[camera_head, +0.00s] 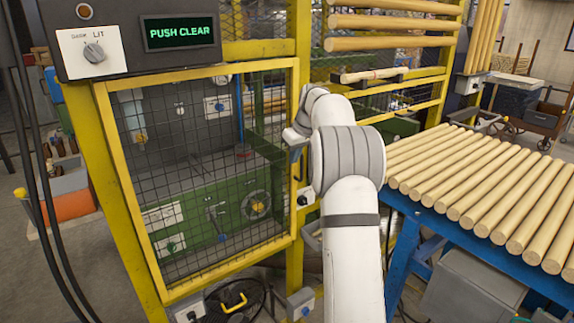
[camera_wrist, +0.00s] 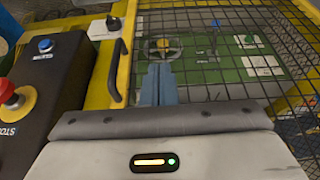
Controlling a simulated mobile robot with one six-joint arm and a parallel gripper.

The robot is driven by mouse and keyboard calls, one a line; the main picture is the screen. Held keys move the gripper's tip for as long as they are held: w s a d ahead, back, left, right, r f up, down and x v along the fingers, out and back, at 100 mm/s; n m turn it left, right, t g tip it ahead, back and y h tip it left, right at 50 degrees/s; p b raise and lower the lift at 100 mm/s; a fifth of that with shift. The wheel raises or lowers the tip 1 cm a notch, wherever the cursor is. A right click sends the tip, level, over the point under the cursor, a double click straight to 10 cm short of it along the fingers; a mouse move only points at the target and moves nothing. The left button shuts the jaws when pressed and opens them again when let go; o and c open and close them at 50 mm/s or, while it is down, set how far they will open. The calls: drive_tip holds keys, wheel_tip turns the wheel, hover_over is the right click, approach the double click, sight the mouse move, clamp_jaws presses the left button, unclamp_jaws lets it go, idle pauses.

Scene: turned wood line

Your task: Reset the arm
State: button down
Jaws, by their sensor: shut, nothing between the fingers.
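My gripper (camera_wrist: 158,86) is shut with nothing between its blue-grey fingers. In the wrist view the fingers point toward the yellow-framed mesh guard, just right of a black door handle (camera_wrist: 117,70); I cannot tell the gap to the mesh. In the head view my white arm reaches up and away. The wrist is bent beside the right post of the mesh guard (camera_head: 296,100), and the fingers are mostly hidden there. A display (camera_head: 180,32) above the guard reads "PUSH CLEAR" in green.
A dark control box at the left of the wrist view carries a blue button (camera_wrist: 46,45) and a red stop button (camera_wrist: 8,92). A selector knob (camera_head: 95,54) is beside the display. Right of my arm, many wooden rods (camera_head: 490,180) lie on a blue-framed table. Behind the mesh is a handwheel (camera_head: 256,205).

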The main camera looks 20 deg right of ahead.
drive_tip(key=shift+r, duration=0.15)
drive_tip(key=s+a+r+m, duration=0.1)
drive_tip(key=s+a+r, duration=0.1)
drive_tip(key=s+a, duration=0.6)
drive_tip(key=s+a+r, duration=0.2)
drive_tip(key=s+a, duration=0.3)
drive_tip(key=s, duration=0.5)
drive_tip(key=s+a+f, duration=0.2)
drive_tip(key=s+f, duration=0.1)
drive_tip(key=s, duration=0.5)
drive_tip(key=s+a+f+m, duration=0.1)
drive_tip(key=s+a+f, duration=0.1)
drive_tip(key=s, duration=0.6)
drive_tip(key=s+a+f+m+g+h, duration=0.1)
drive_tip(key=s+a+f, duration=0.2)
drive_tip(key=s, duration=0.5)
drive_tip(key=shift+f, duration=0.65)
drive_tip(key=shift+w, duration=0.1)
